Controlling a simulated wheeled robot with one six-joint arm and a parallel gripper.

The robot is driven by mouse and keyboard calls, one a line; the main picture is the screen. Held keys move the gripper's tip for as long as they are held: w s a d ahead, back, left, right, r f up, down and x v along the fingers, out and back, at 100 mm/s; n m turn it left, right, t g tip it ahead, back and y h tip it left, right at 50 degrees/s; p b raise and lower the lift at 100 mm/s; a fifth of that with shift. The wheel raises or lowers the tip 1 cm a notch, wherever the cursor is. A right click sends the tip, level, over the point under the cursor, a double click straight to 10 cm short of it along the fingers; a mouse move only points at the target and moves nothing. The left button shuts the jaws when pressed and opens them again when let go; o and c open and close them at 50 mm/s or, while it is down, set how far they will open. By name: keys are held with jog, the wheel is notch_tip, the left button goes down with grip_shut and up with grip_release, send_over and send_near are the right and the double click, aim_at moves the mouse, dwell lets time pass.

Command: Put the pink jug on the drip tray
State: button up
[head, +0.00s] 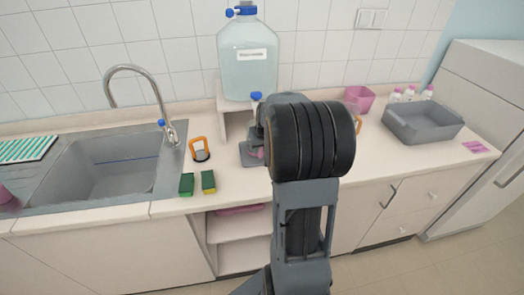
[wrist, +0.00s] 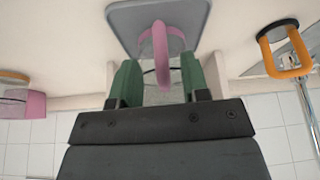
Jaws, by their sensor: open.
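The pink jug (wrist: 174,39) is on the grey drip tray (wrist: 125,18) in the wrist view, its handle towards my gripper. My gripper (wrist: 160,82) is open, its two green fingers on either side of the jug's handle, with gaps showing; I cannot tell if either touches it. My arm hides most of the jug and my fingers there.
The water bottle (head: 248,60) stands on a raised shelf behind the tray. An orange-handled item (head: 200,150) and two green sponges (head: 208,182) lie to the left, by the sink (head: 110,175). A pink container (head: 359,98) and a grey basin (head: 423,122) stand to the right.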

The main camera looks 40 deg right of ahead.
jog(key=d+v, duration=0.1)
jog(key=v, duration=0.5)
jog(key=s+a+n, duration=0.1)
jog(key=s+a, duration=0.3)
jog(key=a, duration=0.3)
jog(key=s+a+n+y, duration=0.1)
jog(key=s+a, duration=0.4)
jog(key=a, duration=0.3)
jog(key=s+a+n, duration=0.2)
jog(key=s+a, duration=0.2)
jog(key=a, duration=0.3)
jog(key=shift+s+a+y, duration=0.3)
jog(key=shift+s, duration=0.05)
jog(key=shift+d, duration=0.15)
